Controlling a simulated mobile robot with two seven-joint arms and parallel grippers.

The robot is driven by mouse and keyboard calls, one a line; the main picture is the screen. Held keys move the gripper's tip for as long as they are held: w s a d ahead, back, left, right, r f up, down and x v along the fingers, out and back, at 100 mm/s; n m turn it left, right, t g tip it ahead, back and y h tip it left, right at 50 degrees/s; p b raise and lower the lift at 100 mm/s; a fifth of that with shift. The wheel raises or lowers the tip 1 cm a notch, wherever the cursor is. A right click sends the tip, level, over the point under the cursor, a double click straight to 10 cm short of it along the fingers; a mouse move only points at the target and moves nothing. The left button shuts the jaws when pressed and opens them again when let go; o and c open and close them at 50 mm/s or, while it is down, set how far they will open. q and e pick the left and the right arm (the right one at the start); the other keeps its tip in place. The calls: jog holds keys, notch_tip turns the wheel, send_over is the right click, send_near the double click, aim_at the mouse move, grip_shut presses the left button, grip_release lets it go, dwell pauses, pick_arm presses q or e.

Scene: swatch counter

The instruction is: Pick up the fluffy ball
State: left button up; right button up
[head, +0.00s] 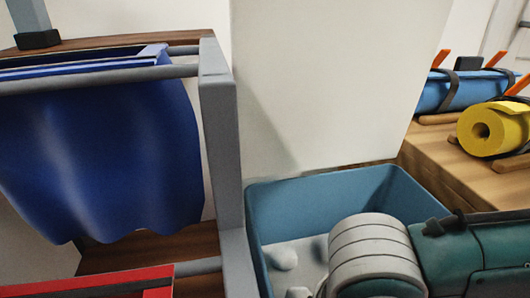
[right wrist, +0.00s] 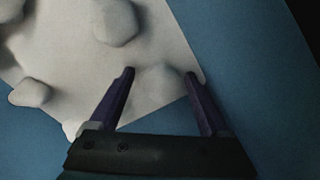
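A blue bin (head: 310,205) stands low in the middle of the head view, with several pale, rounded lumps on its whitish bottom. One lump (head: 283,258) shows left of my right arm. I cannot tell for certain which lump is the fluffy ball. In the right wrist view, my right gripper (right wrist: 160,76) is open, its two purple fingers pointing into the bin. A pale lump (right wrist: 160,82) shows between the fingertips; contact cannot be told. A larger lump (right wrist: 116,22) lies just beyond, and another (right wrist: 30,92) to the left. My arm hides the right gripper in the head view.
A grey rack post (head: 222,150) stands close left of the bin, with blue cloth (head: 110,150) hanging from its bar. A red item (head: 90,283) is below. A wooden counter (head: 440,165) at right holds a yellow roll (head: 505,128) and a blue roll (head: 465,90).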

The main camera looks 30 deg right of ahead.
jog(key=c, duration=0.6)
jog(key=shift+c, duration=0.2)
